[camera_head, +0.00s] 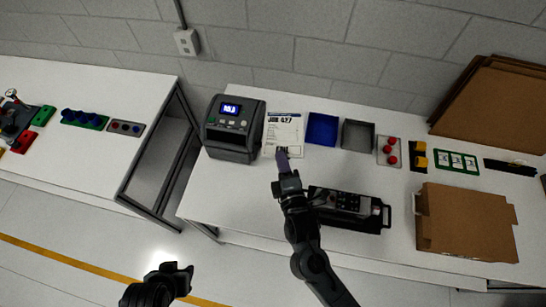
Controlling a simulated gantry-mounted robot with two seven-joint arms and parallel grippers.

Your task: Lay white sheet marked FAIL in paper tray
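A white sheet with dark print (283,130) lies on the table beside the dark printer (240,120). Its print is too small to read for sure, so I cannot tell whether it says FAIL. A blue tray (322,128) and a grey tray (357,135) stand to its right; I cannot tell which is the paper tray. My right gripper (283,157) is at the near edge of the sheet, with a purplish part at its tip. I cannot see whether it holds anything. My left gripper (180,272) is low in the picture, over the floor, away from the table.
A dark case with a handle (372,220) lies right of my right arm. A cardboard box (465,222) is at the right. A board with red knobs (389,151) stands beyond the trays. A second table (85,85) is at the left, across a gap.

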